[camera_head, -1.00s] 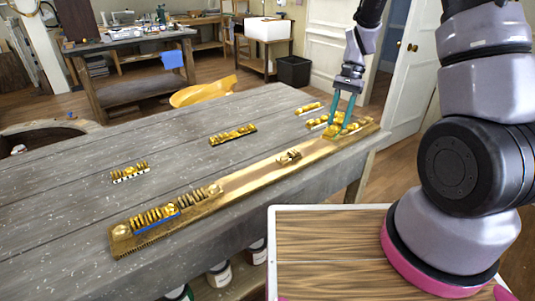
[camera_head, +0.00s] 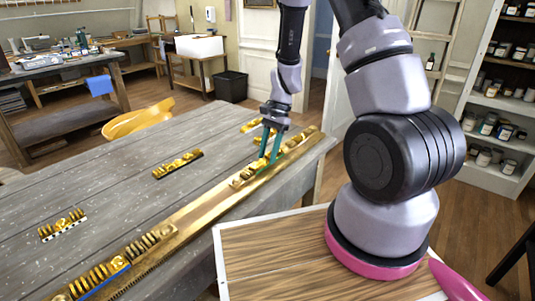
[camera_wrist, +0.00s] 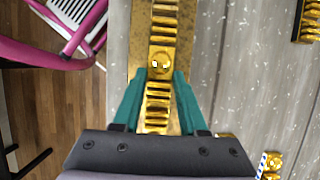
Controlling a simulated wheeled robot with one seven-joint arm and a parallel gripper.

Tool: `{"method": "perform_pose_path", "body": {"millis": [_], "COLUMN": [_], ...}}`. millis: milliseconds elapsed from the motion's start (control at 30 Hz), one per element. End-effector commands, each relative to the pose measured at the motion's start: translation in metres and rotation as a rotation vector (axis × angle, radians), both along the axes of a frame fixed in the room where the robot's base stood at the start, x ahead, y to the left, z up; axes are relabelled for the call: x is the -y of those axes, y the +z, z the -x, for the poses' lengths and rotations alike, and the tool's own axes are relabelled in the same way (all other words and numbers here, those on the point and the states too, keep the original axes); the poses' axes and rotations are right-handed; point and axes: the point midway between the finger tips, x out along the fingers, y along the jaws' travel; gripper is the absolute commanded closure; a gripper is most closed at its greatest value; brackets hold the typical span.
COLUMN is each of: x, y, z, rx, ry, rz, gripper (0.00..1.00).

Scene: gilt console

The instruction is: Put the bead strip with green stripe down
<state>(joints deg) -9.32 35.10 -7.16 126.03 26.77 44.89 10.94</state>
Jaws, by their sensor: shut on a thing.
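My gripper (camera_head: 264,162) is low over the far part of the long gilt rail (camera_head: 205,205). In the wrist view its two teal fingers (camera_wrist: 160,76) are shut on a gold bead strip (camera_wrist: 157,97) lying lengthwise along the rail. Its green stripe does not show, and the fingers partly hide it in the head view. A round gold boss (camera_wrist: 160,62) and more gold ribbing are in line just beyond the fingertips. Gold pieces also show on the rail at the gripper in the head view (camera_head: 244,176). I cannot tell whether the held strip touches the rail.
A blue-striped strip (camera_head: 92,278) and another ribbed strip (camera_head: 150,243) lie on the near rail. A black-edged strip (camera_head: 178,166) and a checkered-edge strip (camera_head: 63,226) lie on the grey table (camera_head: 110,200). More gold strips (camera_head: 252,125) lie behind my gripper.

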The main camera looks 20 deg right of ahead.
Motion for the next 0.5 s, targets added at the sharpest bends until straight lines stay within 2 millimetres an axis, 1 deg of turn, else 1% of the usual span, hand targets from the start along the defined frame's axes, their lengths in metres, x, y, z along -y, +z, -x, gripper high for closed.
{"method": "perform_pose_path", "body": {"millis": [33,233,367,400,433,467,500], "x": [0.0005,0.0002,0.0003,0.0003,0.0003,0.0002,0.0002], "y": [-0.0032,-0.003,-0.0062,-0.0056,-0.0055,-0.0055,-0.0055], "z": [-0.0002,-0.0005,-0.0002,-0.0004,-0.0005,-0.0004,-0.0004], "rx": [0.001,0.002,0.001,0.001,0.002,0.002,0.002], "ry": [0.0,0.001,0.0,0.0,0.001,0.001,0.001], "rz": [0.001,0.0,-0.001,-0.001,0.0,0.0,0.0], "gripper": [1.0,1.0,1.0,0.43,0.31,0.28,0.28]}}
